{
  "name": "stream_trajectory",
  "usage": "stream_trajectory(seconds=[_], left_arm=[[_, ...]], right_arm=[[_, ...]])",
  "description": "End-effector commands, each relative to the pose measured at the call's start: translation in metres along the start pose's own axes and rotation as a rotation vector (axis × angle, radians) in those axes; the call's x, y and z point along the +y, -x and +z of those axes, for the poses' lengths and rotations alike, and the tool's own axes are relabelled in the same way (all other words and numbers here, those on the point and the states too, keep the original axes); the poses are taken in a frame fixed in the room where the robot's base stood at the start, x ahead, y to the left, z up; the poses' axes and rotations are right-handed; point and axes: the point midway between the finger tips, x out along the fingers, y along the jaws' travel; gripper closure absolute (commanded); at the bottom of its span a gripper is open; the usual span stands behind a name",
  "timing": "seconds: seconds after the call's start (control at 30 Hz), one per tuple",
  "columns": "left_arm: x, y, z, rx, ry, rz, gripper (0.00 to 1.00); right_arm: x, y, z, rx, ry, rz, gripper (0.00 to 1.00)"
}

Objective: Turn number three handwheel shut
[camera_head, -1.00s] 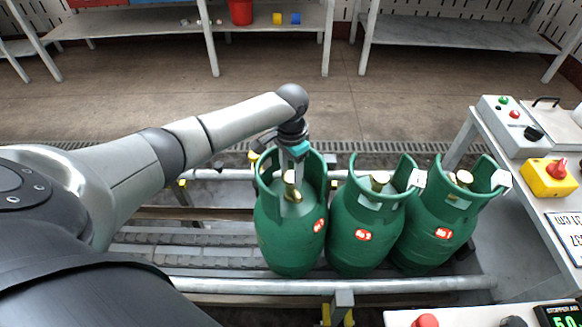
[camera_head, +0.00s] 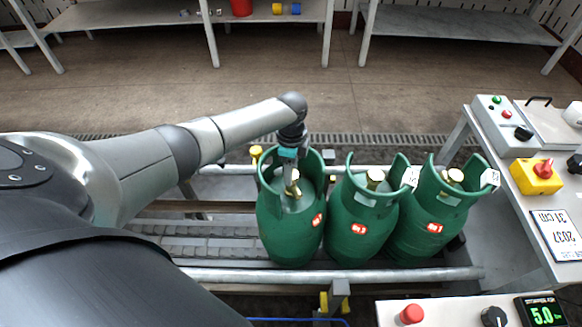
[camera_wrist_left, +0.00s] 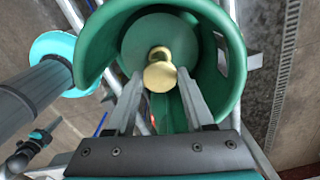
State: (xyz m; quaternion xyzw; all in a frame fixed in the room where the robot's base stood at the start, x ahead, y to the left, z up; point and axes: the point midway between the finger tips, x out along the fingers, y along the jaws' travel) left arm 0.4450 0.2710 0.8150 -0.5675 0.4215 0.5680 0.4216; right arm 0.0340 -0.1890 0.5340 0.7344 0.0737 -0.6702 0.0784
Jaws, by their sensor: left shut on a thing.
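Three green gas cylinders stand side by side on the conveyor, with red number labels that are hard to read now. The leftmost cylinder (camera_head: 285,232) has a brass handwheel (camera_wrist_left: 160,72) inside its open green collar (camera_wrist_left: 235,55). My left gripper (camera_head: 290,178) reaches down into that collar. In the left wrist view its two grey fingers (camera_wrist_left: 160,80) sit either side of the brass handwheel, shut on it. The middle cylinder (camera_head: 358,225) and the right cylinder (camera_head: 430,225) show their own brass tops, untouched. My right gripper is not in view.
A conveyor rail (camera_head: 230,274) runs in front of the cylinders. A control bench with a yellow switch box (camera_head: 533,180) stands at the right. A panel with a red button (camera_head: 411,314) and a green readout is at the front right. The floor behind is clear.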

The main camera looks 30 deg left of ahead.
Motion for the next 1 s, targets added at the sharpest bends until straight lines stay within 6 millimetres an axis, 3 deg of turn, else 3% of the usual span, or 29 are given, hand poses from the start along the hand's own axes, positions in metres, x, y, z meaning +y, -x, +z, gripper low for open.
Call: stream_trajectory(seconds=[1.0], left_arm=[[-0.0008, 0.0003, -0.0014, 0.002, -0.91, -0.002, 1.0]], right_arm=[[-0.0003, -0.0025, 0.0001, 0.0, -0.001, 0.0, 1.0]])
